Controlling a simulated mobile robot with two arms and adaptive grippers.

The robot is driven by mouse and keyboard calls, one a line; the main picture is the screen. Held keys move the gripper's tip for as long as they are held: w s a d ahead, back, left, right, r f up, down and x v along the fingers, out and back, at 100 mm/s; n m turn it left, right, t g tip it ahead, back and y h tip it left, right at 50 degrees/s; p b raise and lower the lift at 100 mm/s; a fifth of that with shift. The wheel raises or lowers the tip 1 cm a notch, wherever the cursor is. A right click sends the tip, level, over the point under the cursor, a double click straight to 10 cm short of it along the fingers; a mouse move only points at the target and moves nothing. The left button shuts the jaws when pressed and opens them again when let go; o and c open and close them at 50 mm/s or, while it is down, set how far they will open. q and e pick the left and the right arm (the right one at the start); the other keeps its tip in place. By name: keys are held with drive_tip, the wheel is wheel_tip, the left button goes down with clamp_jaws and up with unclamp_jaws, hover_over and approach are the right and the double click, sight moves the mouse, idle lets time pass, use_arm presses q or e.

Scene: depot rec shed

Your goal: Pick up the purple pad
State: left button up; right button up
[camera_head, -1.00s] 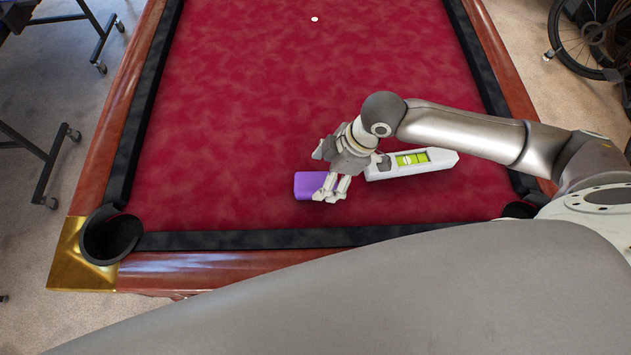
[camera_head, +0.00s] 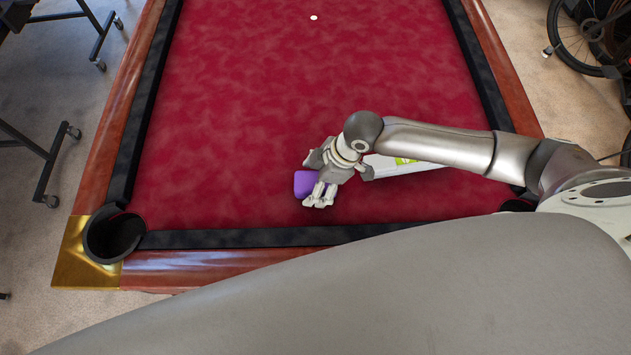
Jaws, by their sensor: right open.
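The purple pad (camera_head: 303,182) lies on the red cloth of the pool table (camera_head: 220,130), near its front edge. My right gripper (camera_head: 319,202) is open and low over the pad, with its fingers in front of the pad's right part. The gripper hides that part, and I cannot tell whether the fingers touch it. My left gripper is not in view.
A white spirit level (camera_head: 405,168) lies just right of the gripper, partly hidden by my right arm. A dark corner pocket (camera_head: 115,236) is at the front left. The cloth left of and beyond the pad is clear. A small white spot (camera_head: 314,17) shows far off.

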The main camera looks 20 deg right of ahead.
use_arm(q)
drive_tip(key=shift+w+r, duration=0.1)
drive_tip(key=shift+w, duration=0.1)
use_arm(e)
drive_tip(key=shift+f, duration=0.15)
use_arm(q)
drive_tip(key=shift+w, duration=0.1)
use_arm(e)
drive_tip(key=c, duration=1.1)
drive_tip(key=shift+r, duration=0.25)
wheel_tip(320, 180, up, 2)
drive_tip(key=shift+w+r+b, duration=0.1)
drive_tip(key=shift+r+b, duration=0.05)
drive_tip(key=shift+b, duration=0.5)
use_arm(q)
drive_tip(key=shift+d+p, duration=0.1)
drive_tip(key=shift+p, duration=0.5)
use_arm(e)
drive_tip(key=shift+s+a+r, duration=0.95)
drive_tip(key=shift+s+r, duration=0.85)
drive_tip(key=shift+s, duration=0.35)
drive_tip(key=shift+s+a+r, duration=0.95)
drive_tip(key=shift+s+r, duration=0.85)
drive_tip(key=shift+s, duration=0.4)
drive_tip(key=shift+s+a+r, duration=0.95)
drive_tip(key=shift+s+r, duration=0.85)
drive_tip(key=shift+s, duration=0.35)
